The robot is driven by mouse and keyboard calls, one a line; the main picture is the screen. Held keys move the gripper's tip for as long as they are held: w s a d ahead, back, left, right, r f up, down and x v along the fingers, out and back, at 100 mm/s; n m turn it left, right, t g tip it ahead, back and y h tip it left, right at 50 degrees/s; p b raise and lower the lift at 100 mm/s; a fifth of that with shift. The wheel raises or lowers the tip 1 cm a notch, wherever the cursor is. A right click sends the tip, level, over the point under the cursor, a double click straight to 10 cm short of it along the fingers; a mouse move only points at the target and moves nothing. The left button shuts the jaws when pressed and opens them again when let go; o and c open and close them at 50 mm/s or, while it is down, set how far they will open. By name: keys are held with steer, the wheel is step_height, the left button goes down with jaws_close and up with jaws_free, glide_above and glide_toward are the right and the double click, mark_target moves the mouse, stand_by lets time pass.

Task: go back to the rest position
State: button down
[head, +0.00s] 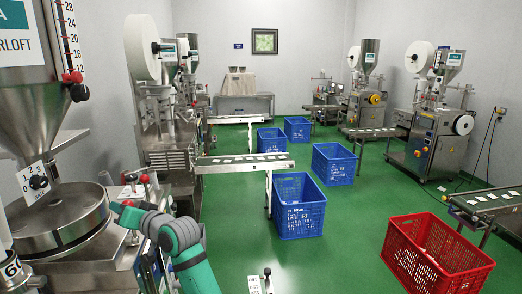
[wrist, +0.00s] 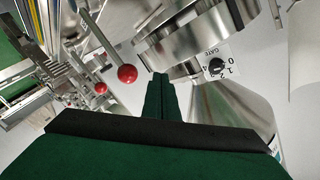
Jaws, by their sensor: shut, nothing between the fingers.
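My gripper (wrist: 160,78) shows in the wrist view with its two dark green fingers together and nothing between them. It is beside a steel hopper (wrist: 225,105) that has a black gate knob (wrist: 216,66) on a numbered white plate. A red ball handle (wrist: 127,74) on a metal rod is just left of the fingertips. In the head view my teal and grey arm reaches up at the lower left, beside the near machine. I cannot make out the fingers there.
The near machine's steel hopper (head: 45,110) and round pan (head: 58,220) stand close on the left. A conveyor (head: 243,163) juts out beyond. Several blue crates, among them one near the conveyor (head: 300,222), and a red crate (head: 462,278) stand on the green floor (head: 345,235), clear between them.

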steer(key=s+d+f+m+t+h, duration=0.25)
steer(key=d+f, duration=0.35)
steer(key=f, duration=0.4)
steer(key=s+d+f+m+t+h, duration=0.1)
steer(key=d+f+m+t, duration=0.15)
steer(key=d+f, duration=0.45)
steer(key=s+d+f+m+t+h, duration=0.1)
steer(key=s+d+f+t+h, duration=0.1)
steer(key=s+d+f, duration=0.5)
steer(key=s+d+f+m+t+h, duration=0.1)
steer(key=s+d+f+m+h, duration=0.2)
steer(key=f, duration=0.7)
steer(key=s+d+f+n+h, duration=0.1)
steer(key=s+d+f+h, duration=0.15)
steer(key=s+d, duration=0.55)
steer(key=s+d+f+h, duration=0.2)
steer(key=s+d+f, duration=0.1)
steer(key=s, duration=0.9)
steer(key=s+d+r+n+h, duration=0.1)
steer(key=s+d+r+n, duration=0.1)
steer(key=s, duration=0.6)
steer(key=s+d+r+n+h, duration=0.1)
steer(key=s+d+r, duration=0.1)
steer(key=s+d, duration=0.3)
steer(key=s, duration=0.3)
steer(key=shift+s+d+r+n+g, duration=0.25)
steer(key=shift+d+r+n+g, duration=0.05)
steer(key=shift+r+n, duration=0.1)
